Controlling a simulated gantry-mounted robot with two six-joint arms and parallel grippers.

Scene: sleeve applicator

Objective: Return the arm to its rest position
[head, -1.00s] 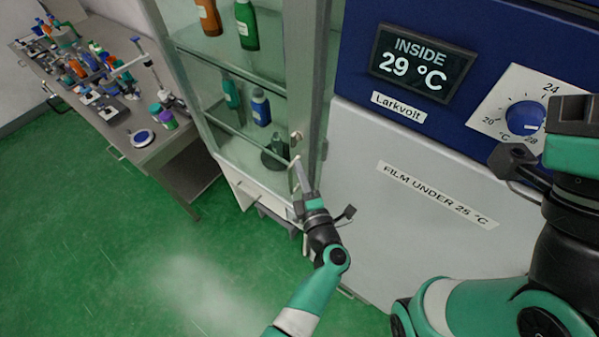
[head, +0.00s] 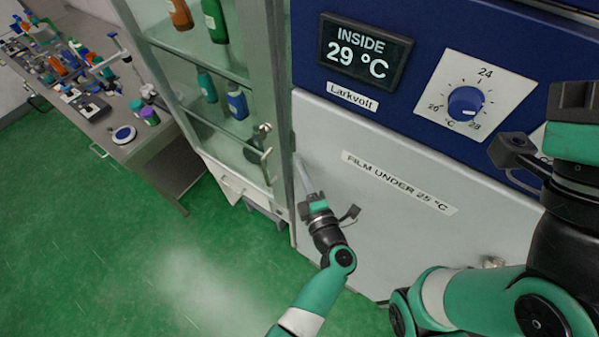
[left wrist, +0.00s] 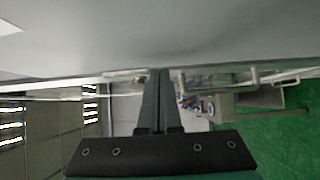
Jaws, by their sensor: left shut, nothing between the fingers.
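My left arm reaches up from the bottom of the head view. Its gripper (head: 304,176) is shut and empty, close in front of the pale incubator front (head: 400,245), near its left edge. In the left wrist view the two fingers (left wrist: 157,100) lie together with nothing between them, below a large pale surface. I cannot tell from the head view whether they touch the panel. My right arm (head: 470,295) stands at the right edge; its wrist shows, but its fingertips are hidden or out of frame.
The blue control panel has a display (head: 365,52) reading 29 °C and a dial knob (head: 466,103). A glass cabinet (head: 205,65) with bottles stands left of it, its handle (head: 266,168) near my left gripper. A cluttered bench (head: 150,150) is further left. Green floor is open.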

